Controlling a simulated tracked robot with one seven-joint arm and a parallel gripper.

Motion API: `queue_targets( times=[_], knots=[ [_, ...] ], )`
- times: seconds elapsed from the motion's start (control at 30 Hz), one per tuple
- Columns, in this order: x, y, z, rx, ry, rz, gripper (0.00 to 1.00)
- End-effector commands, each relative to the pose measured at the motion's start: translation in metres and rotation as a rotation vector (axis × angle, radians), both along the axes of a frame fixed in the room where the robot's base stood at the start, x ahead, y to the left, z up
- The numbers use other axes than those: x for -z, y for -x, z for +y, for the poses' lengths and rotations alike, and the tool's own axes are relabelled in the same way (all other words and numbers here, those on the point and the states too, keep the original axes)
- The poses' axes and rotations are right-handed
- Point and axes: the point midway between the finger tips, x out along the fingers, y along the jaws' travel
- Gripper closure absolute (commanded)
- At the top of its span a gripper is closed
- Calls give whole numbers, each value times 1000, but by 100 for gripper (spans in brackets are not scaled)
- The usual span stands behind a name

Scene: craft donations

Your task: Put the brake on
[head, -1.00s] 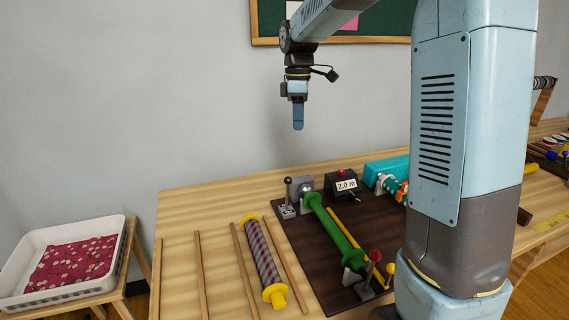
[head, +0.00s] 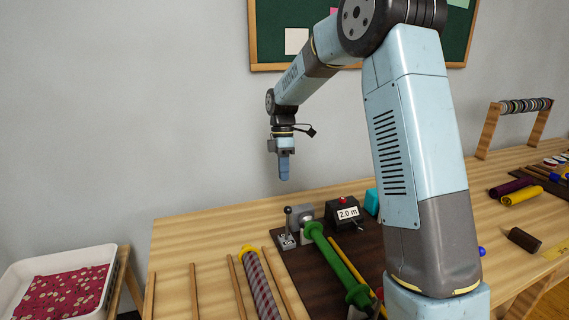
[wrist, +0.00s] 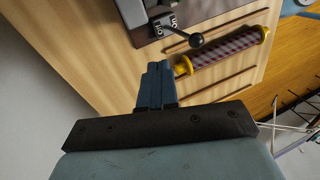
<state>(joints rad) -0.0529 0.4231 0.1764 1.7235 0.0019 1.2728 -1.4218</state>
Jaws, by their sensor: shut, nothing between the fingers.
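A small lever with a black ball knob (head: 287,210) stands on a grey labelled plate at the left end of the dark board (head: 312,278). In the wrist view the knob (wrist: 196,40) is right of and beyond my fingertips, and the plate (wrist: 166,24) carries lettering too small to read surely. My gripper (head: 284,178) points down, shut and empty, above the knob and apart from it; its fingers also show in the wrist view (wrist: 158,68). A green roller (head: 335,263) runs along the board. My arm hides the board's right part.
A black box reading 2.0 m (head: 346,213) stands behind the roller. A striped fabric roll with yellow ends (head: 259,285) and thin wooden strips lie left of the board. A white tray (head: 20,268) with red fabric stands far left.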

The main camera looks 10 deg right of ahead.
Motion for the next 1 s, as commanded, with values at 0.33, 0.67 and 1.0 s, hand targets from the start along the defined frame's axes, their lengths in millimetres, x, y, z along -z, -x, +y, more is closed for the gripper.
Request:
queue_targets(
  times=[0.33,0.67,1.0],
  knots=[
    [48,25,1,-1,0,0,100],
    [54,51,1,1,0,0,100],
    [54,52,0,1,0,0,100]
  ],
)
